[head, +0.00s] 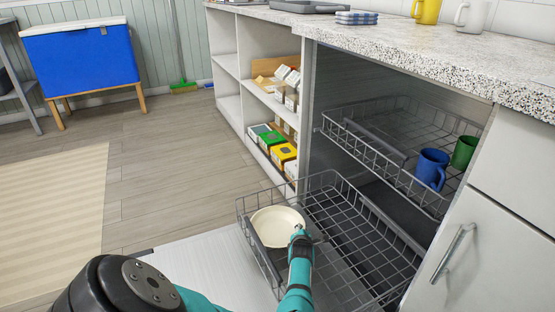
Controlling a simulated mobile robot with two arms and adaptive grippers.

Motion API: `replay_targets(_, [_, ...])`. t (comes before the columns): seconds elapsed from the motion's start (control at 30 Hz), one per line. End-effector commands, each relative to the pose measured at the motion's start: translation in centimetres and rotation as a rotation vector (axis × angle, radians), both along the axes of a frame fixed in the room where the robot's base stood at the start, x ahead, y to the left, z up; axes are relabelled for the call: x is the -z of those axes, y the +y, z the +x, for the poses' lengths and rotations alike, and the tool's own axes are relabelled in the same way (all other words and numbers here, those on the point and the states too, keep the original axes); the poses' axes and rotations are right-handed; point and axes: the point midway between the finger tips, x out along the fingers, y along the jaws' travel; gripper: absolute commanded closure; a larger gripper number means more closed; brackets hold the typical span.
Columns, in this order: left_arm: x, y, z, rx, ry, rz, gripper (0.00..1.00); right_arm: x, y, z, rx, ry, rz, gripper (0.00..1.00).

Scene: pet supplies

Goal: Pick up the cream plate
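The cream plate (271,222) lies in the front left end of the pulled-out lower wire basket (343,222). A teal arm comes in from the bottom left, and its gripper (298,231) is at the plate's right edge. I take this for my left gripper. Its fingers are small and dark here, so I cannot tell whether they are open or shut on the rim. The gripper hides a little of the plate's right side. My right gripper is not in view.
An upper wire basket (380,152) holds a blue mug (431,168) and a green mug (464,152). The speckled counter (430,55) overhangs the baskets. A cabinet door (490,250) stands right. Shelves with small boxes (283,154) are behind.

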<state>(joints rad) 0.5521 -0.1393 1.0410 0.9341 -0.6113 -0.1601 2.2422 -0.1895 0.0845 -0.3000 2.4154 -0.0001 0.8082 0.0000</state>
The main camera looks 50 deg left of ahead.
Motion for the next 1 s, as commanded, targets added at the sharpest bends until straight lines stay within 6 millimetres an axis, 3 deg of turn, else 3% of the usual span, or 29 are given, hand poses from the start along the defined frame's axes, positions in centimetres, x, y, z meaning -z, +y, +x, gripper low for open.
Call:
replay_targets(0.03, [0.0, 0.0, -0.01, 0.0, 0.0, 0.0, 0.83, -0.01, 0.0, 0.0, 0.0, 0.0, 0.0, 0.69])
replay_targets(0.17, [0.01, -0.01, -0.01, 0.0, 0.0, 0.0, 1.0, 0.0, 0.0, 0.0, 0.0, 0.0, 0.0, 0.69])
replay_targets(0.83, [0.06, -0.1, -0.07, 0.001, 0.004, -0.003, 1.0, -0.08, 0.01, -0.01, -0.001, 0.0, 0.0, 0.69])
replay_targets(1.0, [-0.68, -0.16, -0.08, 0.002, 0.004, -0.003, 1.0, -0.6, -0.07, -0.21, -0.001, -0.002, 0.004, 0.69])
